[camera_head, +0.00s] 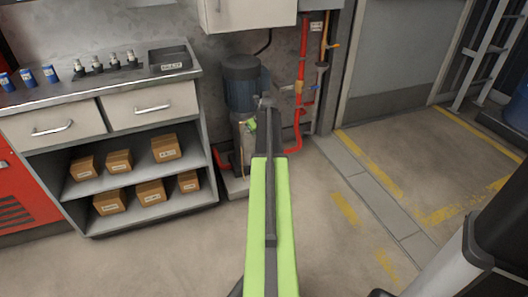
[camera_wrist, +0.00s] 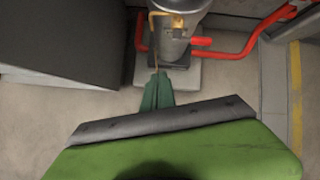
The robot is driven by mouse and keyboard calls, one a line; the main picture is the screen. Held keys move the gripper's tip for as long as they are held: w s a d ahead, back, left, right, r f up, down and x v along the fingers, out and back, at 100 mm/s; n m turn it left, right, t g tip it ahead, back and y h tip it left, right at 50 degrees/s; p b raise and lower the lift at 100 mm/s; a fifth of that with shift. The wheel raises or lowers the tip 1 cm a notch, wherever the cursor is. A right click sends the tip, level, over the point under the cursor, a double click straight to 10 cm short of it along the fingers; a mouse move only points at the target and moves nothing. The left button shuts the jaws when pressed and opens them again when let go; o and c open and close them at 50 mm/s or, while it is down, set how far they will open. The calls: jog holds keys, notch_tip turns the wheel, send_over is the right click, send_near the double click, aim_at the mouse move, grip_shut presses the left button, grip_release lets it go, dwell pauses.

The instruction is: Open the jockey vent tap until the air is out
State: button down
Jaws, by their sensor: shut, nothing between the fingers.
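The jockey pump stands against the wall, with a dark blue motor (camera_head: 242,82) above a grey body (camera_head: 238,135). In the wrist view its grey cylindrical body (camera_wrist: 176,48) is at the top centre. A small brass fitting (camera_wrist: 178,22), which looks like the vent tap, sits on that body with a thin bent brass tube (camera_wrist: 152,30) at its left. My gripper (camera_wrist: 158,78) is shut and empty, its green fingers pointing at the pump below the fitting. In the head view my gripper (camera_head: 250,125) is in front of the pump, and my arm hides part of it.
Red pipes (camera_head: 300,100) run up the wall right of the pump. A grey bench (camera_head: 100,88) with drawers and shelved boxes stands to the left. A white cabinet (camera_head: 246,12) hangs above.

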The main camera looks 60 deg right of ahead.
jog(key=s+d+f+m+b, duration=0.1)
jog(key=s+d+f+m, duration=0.1)
jog(key=d, duration=0.4)
jog(key=s+m, duration=0.1)
jog(key=s, duration=0.1)
jog(key=shift+s+f+m+h, duration=0.2)
jog(key=shift+s+m+h, duration=0.1)
jog(key=shift+m+h, duration=0.1)
jog(key=b+x, duration=0.9)
jog(key=x, duration=0.2)
jog(key=r+p, duration=0.1)
jog(key=w+r+p, duration=0.1)
jog(key=p, duration=0.1)
jog(key=d+r+p, duration=0.1)
jog(key=r, duration=0.1)
jog(key=shift+w+r, duration=0.15)
jog(key=shift+w, duration=0.15)
jog(key=shift+s, duration=0.1)
